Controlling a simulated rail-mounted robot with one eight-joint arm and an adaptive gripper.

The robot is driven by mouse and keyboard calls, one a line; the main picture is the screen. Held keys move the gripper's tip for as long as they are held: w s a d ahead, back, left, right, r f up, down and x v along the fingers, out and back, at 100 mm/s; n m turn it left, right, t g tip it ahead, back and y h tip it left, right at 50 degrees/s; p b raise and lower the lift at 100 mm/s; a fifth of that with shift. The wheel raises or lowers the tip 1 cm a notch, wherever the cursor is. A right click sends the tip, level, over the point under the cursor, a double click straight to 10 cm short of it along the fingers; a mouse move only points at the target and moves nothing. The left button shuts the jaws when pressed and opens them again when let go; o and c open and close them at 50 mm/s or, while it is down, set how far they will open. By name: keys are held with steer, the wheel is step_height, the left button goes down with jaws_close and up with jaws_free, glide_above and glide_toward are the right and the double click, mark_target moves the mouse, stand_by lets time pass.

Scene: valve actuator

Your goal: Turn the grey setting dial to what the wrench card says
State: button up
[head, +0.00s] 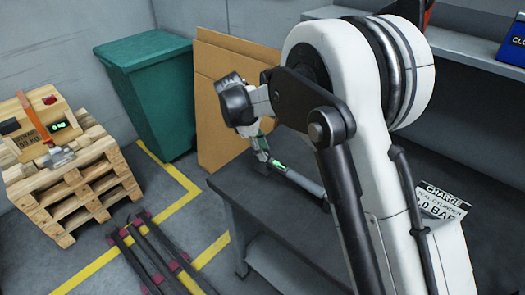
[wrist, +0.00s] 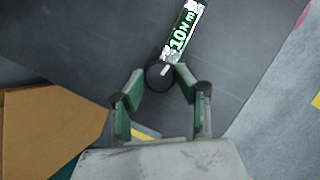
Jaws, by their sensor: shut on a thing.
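A wrench with a green display strip lies on the dark bench, in the wrist view (wrist: 184,33) and the head view (head: 304,183). The strip reads 10 and what looks like N m. The dark grey round dial (wrist: 157,79), with a short white mark, is at the wrench's near end in the wrist view. My gripper (wrist: 160,82) is shut on the dial, one fingertip on each side. In the head view my gripper (head: 263,155) is small and the dial cannot be made out. No card naming a wrench setting is readable.
A white card (head: 440,203) on the right, partly behind my arm, reads CHARGE, CYLINDER and BAR. Cardboard sheets (head: 230,85) and a green bin (head: 150,85) stand behind the bench (head: 235,185). A pallet stack (head: 75,190) with a device stands far left.

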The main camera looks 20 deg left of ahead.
steer(key=m+b, duration=0.1)
steer(key=m, duration=0.1)
steer(key=m+g+b, duration=0.1)
steer(key=shift+w+f+m+g+b, duration=0.15)
steer(key=shift+m+g+b, duration=0.15)
steer(key=shift+m+b, duration=0.1)
steer(key=m+g+b, duration=0.1)
steer(key=m, duration=0.2)
steer(key=shift+w+d+m+y+b, duration=0.1)
steer(key=shift+m+y+b, duration=0.3)
steer(key=m+g, duration=0.1)
steer(key=m, duration=0.1)
steer(key=m+b, duration=0.1)
steer(key=m, duration=0.1)
steer(key=shift+w+g+y+b, duration=0.1)
steer(key=shift+g+y+b, duration=0.2)
steer(key=shift+g+y, duration=0.1)
steer(key=shift+d+m+g+y+b, duration=0.1)
steer(key=shift+m+g+y+b, duration=0.35)
steer(key=shift+m, duration=1.55)
steer(key=shift+y, duration=0.25)
steer(key=o, duration=1.1)
steer(key=shift+o, duration=0.2)
steer(key=shift+r, duration=0.25)
steer(key=v, duration=1.1)
steer(key=shift+r, duration=0.4)
